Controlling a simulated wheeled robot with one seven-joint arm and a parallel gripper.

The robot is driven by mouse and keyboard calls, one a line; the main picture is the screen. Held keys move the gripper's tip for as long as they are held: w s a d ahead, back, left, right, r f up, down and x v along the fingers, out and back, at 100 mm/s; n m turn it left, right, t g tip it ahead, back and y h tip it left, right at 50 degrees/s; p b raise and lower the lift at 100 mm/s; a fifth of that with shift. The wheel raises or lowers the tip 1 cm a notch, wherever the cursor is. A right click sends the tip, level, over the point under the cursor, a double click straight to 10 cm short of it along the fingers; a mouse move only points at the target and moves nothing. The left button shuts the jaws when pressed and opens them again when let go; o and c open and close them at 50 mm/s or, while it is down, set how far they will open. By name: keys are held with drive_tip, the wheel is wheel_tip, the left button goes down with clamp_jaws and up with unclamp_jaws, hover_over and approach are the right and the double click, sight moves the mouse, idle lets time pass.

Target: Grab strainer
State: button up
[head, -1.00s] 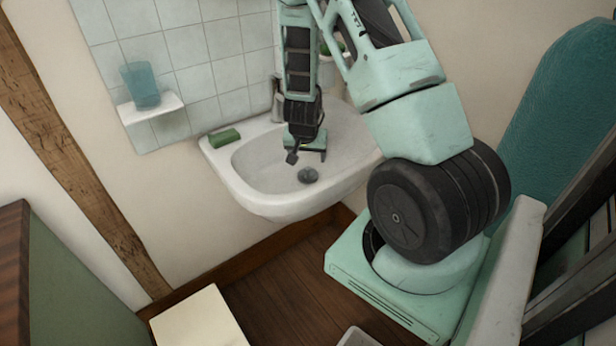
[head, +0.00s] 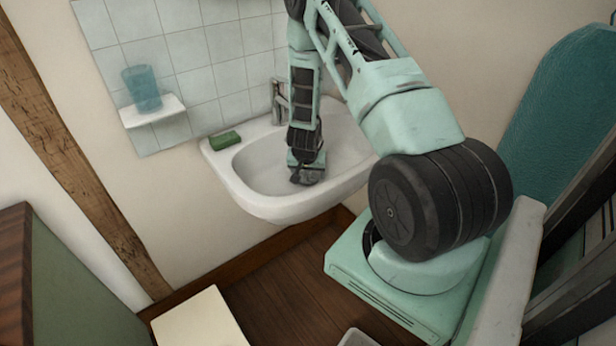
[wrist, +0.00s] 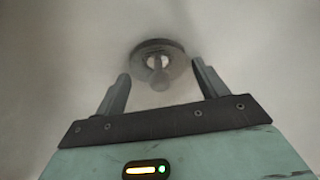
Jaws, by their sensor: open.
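The strainer (wrist: 158,62) is a round grey metal piece with a knob at its middle, at the bottom of the white sink basin (head: 250,165). In the wrist view it lies just beyond and between the fingertips of my gripper (wrist: 160,80). The gripper is open and empty, with one finger on each side of the knob. I cannot tell whether the fingers touch the strainer's rim. In the head view my gripper (head: 306,178) is down in the basin and hides most or all of the strainer.
A faucet (head: 280,100) stands at the sink's back edge. A green sponge or soap bar (head: 224,140) lies on the left rim. A blue cup (head: 142,90) stands on a small wall shelf (head: 153,112). The basin walls surround my gripper.

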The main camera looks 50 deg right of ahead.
sight(307, 183)
drive_tip(key=shift+c, duration=0.3)
drive_tip(key=c, duration=0.8)
drive_tip(key=shift+r, duration=0.1)
drive_tip(key=shift+r, duration=0.55)
drive_tip(key=s+a+b, duration=0.1)
drive_tip(key=a, duration=0.1)
drive_tip(key=s+a, duration=0.1)
drive_tip(key=shift+s+a+r+b, duration=0.1)
drive_tip(key=shift+a+b, duration=0.25)
drive_tip(key=shift+b, duration=0.05)
drive_tip(key=shift+d+r+p, duration=0.15)
drive_tip(key=shift+r+p, duration=2.4)
drive_tip(key=shift+r, duration=5.7)
